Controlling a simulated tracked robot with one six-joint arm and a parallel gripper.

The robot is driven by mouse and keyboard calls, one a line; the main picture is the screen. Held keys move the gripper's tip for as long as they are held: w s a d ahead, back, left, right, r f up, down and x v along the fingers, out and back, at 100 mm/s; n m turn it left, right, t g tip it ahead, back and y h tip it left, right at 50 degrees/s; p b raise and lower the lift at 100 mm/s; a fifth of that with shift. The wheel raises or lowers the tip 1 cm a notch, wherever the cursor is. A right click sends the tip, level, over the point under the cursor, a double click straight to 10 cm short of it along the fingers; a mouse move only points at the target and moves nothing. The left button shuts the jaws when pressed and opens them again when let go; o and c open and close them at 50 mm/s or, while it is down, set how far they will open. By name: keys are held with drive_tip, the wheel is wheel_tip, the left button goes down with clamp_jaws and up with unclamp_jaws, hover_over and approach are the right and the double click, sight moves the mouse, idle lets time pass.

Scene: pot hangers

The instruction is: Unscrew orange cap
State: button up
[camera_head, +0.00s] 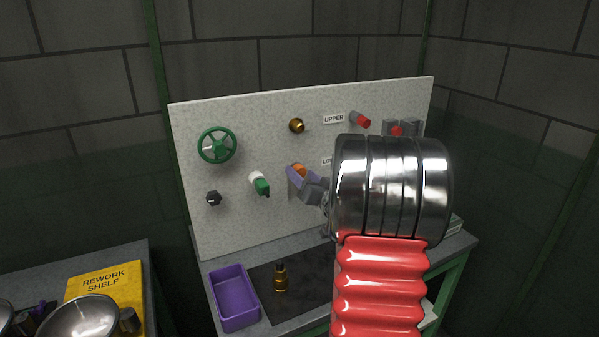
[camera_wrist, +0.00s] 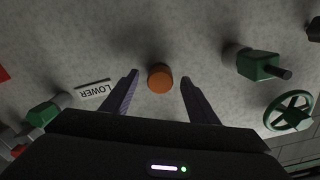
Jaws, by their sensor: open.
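The orange cap (camera_head: 298,169) sits on the upright pale panel (camera_head: 225,115), partly hidden by my gripper in the head view. In the wrist view the round orange cap (camera_wrist: 160,78) lies between the tips of my two purple fingers. My gripper (camera_wrist: 157,85) is open, with a visible gap between each finger and the cap. In the head view my gripper (camera_head: 303,180) is at the panel, just in front of the cap. I cannot tell how far the fingertips reach along the cap's depth.
Around the cap are a green valve handle (camera_head: 262,187), a brass knob (camera_head: 296,125), a green wheel (camera_head: 217,145), a red-ended part (camera_head: 361,119) and a dark knob (camera_head: 213,198). Below, a purple tray (camera_head: 234,315) and a brass bottle-shaped part (camera_head: 280,279) stand on the bench.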

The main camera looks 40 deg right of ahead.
sight(301, 173)
drive_tip(key=m, duration=1.1)
drive_tip(key=shift+m, duration=0.4)
drive_tip(key=c, duration=1.3)
drive_tip(key=n, duration=1)
drive_tip(key=shift+v, duration=1.55)
idle(0.3)
drive_tip(key=shift+v, duration=1.5)
